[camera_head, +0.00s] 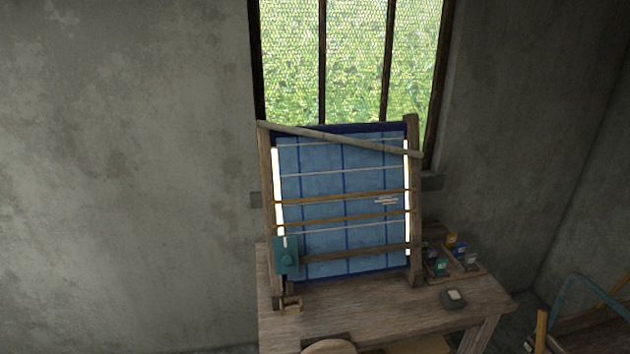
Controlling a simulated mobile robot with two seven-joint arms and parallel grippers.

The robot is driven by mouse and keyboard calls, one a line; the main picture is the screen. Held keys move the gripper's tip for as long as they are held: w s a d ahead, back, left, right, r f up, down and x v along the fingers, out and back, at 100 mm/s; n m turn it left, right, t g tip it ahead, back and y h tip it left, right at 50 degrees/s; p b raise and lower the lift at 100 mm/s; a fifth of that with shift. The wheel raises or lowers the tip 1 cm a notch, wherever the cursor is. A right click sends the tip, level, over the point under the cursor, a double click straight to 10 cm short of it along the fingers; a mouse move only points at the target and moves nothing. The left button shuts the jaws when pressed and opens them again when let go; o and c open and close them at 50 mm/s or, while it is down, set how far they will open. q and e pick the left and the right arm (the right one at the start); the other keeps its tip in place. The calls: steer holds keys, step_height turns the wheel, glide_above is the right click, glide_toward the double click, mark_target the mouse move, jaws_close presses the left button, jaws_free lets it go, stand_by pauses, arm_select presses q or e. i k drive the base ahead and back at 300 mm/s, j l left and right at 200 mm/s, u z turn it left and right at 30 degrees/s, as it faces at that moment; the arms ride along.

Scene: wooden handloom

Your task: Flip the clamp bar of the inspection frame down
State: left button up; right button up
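The inspection frame (416,205) is a wooden upright frame on a table against the window, holding blue cloth (325,180) with darker grid lines. A slanted wooden bar (340,138), which looks like the clamp bar, crosses the top from the upper left post down to the right post. Another wooden bar (360,254) lies across the lower cloth, nearly level. A teal box (287,257) sits at the frame's lower left. Neither of my grippers is in view.
The wooden table (390,311) bears small coloured jars (441,267) in a tray at the right and a small dark block (453,298). A small wooden clamp piece (291,304) is at the frame's left foot. A blue-railed object (580,295) stands at far right.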

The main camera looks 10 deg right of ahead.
mark_target(261, 124)
steer(key=i+u, duration=0.5)
steer(key=i, duration=1.55)
